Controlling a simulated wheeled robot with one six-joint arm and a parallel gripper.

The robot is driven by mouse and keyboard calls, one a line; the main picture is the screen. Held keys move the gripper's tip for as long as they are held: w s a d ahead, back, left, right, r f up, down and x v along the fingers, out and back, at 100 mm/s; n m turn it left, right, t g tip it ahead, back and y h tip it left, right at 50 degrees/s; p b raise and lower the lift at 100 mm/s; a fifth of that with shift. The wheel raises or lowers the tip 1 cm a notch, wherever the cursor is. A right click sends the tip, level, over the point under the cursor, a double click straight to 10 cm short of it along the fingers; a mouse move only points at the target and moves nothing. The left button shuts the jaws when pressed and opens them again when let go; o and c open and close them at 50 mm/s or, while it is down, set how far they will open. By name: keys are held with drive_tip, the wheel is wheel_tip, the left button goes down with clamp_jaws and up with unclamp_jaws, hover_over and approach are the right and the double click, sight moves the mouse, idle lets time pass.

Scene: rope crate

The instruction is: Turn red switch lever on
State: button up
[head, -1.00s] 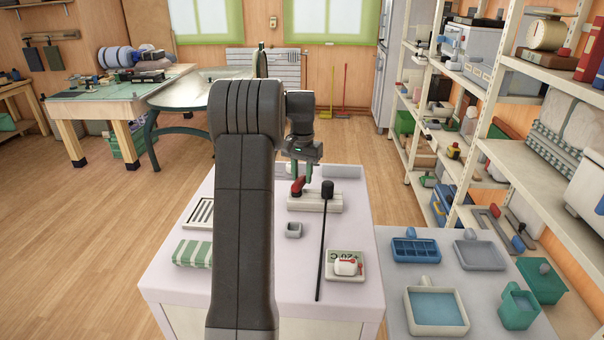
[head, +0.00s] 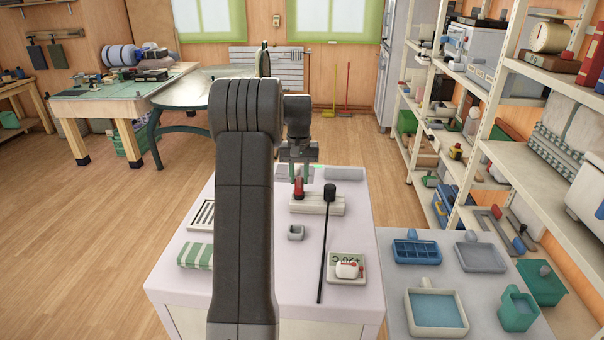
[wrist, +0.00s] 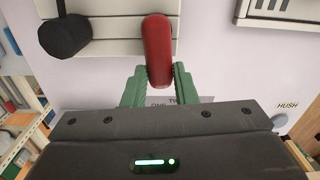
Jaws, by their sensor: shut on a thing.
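The red switch lever (head: 299,188) stands near the left end of a cream switch base (head: 325,205) on the white-topped cabinet. In the wrist view the red lever (wrist: 157,45) runs up from between my green fingers over the cream base (wrist: 105,25). My gripper (head: 304,172) is over the lever in the head view. In the wrist view my gripper (wrist: 160,78) is shut on the lever's near end, one finger at each side. The lever's foot is not clear in either view.
A black-headed rod (head: 325,245) extends along the cabinet top beside the lever; its black head (wrist: 63,37) shows in the wrist view. A small grey box (head: 296,232), a striped green cloth (head: 193,255) and a thermostat-like panel (head: 346,280) lie nearer. Shelves (head: 480,150) stand right.

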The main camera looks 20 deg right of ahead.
sight(296, 179)
drive_tip(key=shift+w+a+n, duration=0.1)
drive_tip(key=shift+a+n, duration=0.15)
drive_tip(key=shift+n, duration=0.45)
drive_tip(key=shift+a+n, duration=0.2)
drive_tip(key=shift+n, duration=0.5)
drive_tip(key=o, duration=1)
wheel_tip(296, 179, up, 14)
drive_tip(key=shift+f+b, duration=0.1)
drive_tip(key=shift+b, duration=0.4)
